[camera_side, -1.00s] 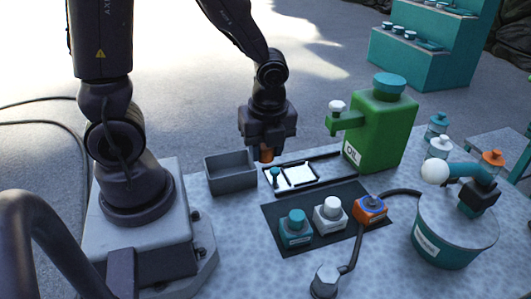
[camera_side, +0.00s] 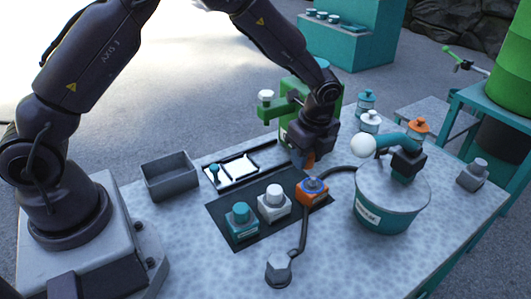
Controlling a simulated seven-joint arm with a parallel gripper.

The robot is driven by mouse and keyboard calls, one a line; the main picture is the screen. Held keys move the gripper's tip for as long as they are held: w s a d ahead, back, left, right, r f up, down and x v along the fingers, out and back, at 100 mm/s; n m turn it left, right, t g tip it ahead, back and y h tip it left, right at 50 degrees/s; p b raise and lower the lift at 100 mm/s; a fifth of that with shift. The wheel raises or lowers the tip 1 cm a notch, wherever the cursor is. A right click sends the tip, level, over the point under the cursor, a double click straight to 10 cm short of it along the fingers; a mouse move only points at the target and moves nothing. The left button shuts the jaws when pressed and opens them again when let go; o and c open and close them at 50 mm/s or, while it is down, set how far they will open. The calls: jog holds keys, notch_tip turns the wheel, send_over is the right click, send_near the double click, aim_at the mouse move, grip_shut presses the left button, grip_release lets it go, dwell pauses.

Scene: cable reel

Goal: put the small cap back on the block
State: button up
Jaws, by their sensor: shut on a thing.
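My gripper (camera_side: 306,154) is shut on a small orange cap (camera_side: 309,161), mostly hidden between the dark fingers. It holds the cap just behind and above the orange block (camera_side: 312,193). That block has a bare blue and grey top and stands at the right end of a dark mat (camera_side: 233,207). The cap and the block look apart. A white block with a white cap (camera_side: 273,197) and a teal block with a teal cap (camera_side: 240,218) stand to its left on the mat.
A grey open bin (camera_side: 170,178) and a white tray (camera_side: 236,169) lie behind the mat. A cable (camera_side: 303,236) runs to a grey plug (camera_side: 278,270) in front.

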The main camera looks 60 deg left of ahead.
aim_at(313, 178)
jog(key=w, duration=0.1)
jog(key=w+r, duration=0.1)
jog(key=shift+w+d+r+n, duration=0.25)
jog(key=shift+w+r+n, duration=0.05)
jog(key=shift+w, duration=0.1)
jog(key=shift+s, duration=0.15)
jog(key=shift+f, duration=4.15)
jog(key=o, duration=1)
jog(key=shift+r, duration=0.1)
